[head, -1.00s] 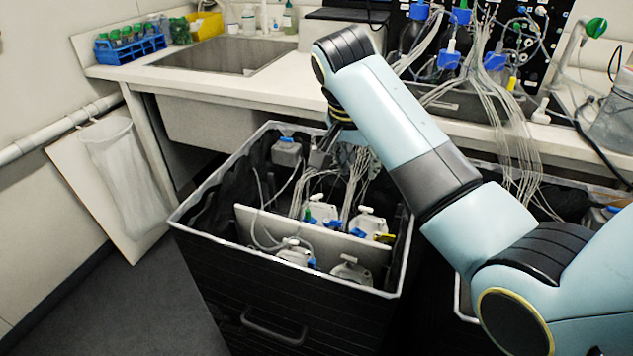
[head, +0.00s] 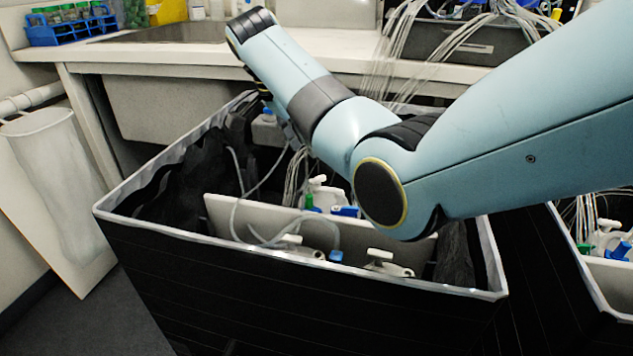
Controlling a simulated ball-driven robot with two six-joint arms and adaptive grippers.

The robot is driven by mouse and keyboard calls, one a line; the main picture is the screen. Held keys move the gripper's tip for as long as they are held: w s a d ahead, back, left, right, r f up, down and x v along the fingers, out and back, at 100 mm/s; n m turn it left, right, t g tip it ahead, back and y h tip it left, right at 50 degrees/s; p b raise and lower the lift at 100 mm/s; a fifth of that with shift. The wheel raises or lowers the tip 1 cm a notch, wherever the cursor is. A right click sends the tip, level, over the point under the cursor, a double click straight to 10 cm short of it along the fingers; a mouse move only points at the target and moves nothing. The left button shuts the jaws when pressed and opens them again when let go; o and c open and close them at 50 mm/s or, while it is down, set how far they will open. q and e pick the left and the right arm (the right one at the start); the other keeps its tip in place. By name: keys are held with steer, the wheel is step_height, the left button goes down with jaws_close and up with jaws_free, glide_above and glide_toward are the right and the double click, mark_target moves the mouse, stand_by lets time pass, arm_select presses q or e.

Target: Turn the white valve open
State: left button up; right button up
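Several white valves sit in the black open bin (head: 300,285). One white valve (head: 322,190), with green and blue fittings, is behind the white divider panel (head: 345,238). Two more are in front of the panel: one at the middle (head: 290,243) and one to the right (head: 386,262). I cannot tell which one the task means. My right gripper (head: 291,134) hangs at the back of the bin, largely hidden behind my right arm. Its fingers are too dark and small to read. The arm also hides the right part behind the panel. My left gripper is out of view.
Thin clear tubes (head: 297,172) run down into the bin, and a looping tube (head: 238,190) crosses the panel. A grey-white block with a blue cap (head: 266,128) is at the back. A second bin (head: 600,290) stands right. The counter (head: 185,72) borders the back.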

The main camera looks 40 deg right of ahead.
mark_target(321, 176)
steer(key=b+x, duration=0.2)
steer(key=x, duration=0.7)
steer(key=shift+f+b, duration=0.1)
steer(key=shift+b, duration=0.2)
steer(key=shift+d+f, duration=0.1)
steer(key=shift+f, duration=0.1)
steer(key=shift+c, duration=0.4)
